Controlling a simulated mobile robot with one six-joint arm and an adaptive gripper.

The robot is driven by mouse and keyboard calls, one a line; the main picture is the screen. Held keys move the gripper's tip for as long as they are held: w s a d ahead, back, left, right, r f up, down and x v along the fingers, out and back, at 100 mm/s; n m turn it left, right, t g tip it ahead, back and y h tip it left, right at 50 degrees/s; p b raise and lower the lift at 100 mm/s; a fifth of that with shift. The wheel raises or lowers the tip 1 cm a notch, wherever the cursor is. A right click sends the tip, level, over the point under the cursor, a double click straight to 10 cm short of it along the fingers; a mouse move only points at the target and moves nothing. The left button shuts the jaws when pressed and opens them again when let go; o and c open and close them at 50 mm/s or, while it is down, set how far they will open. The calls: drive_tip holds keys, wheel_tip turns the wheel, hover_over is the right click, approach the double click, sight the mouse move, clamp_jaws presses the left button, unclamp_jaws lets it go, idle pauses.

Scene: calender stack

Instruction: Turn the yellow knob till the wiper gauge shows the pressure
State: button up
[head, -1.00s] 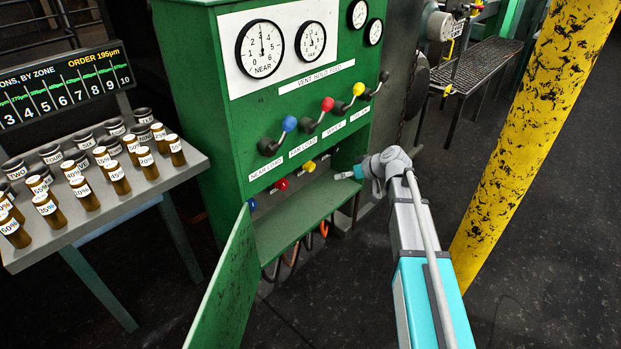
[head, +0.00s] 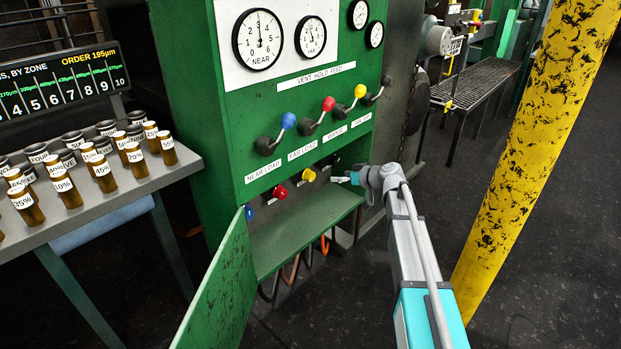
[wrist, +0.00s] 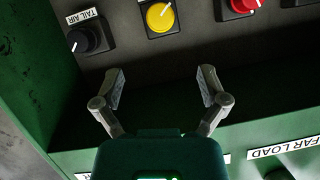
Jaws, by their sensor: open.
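The yellow knob (head: 309,175) sits in the open lower recess of the green cabinet. In the wrist view the yellow knob (wrist: 160,17) is round with a white pointer line. My gripper (wrist: 163,85) is open and empty, its fingers pointing at the yellow knob and spread wider than it, short of touching it. In the head view my gripper (head: 347,178) is at the right side of the recess, small and partly hidden by my wrist. Two small gauges (head: 358,14) (head: 375,34) are at the panel's top right. Their labels and needles are too small to read.
In the wrist view a black TAIL AIR knob (wrist: 85,40) and a red knob (wrist: 238,6) flank the yellow one. A blue knob (head: 249,213) is farther left. Levers with coloured balls (head: 327,104) stick out above. The open green door (head: 222,285) hangs below left.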

sight(313, 176)
drive_tip(key=b+x, duration=0.4)
drive_tip(key=x, duration=0.8)
drive_tip(key=shift+w+f+b, duration=0.1)
drive_tip(key=shift+f+b, duration=0.05)
drive_tip(key=shift+b, duration=0.2)
drive_tip(key=shift+x, duration=0.85)
drive_tip(key=c, duration=1.1)
drive_tip(key=shift+c, duration=0.2)
drive_tip(key=shift+m+b, duration=0.3)
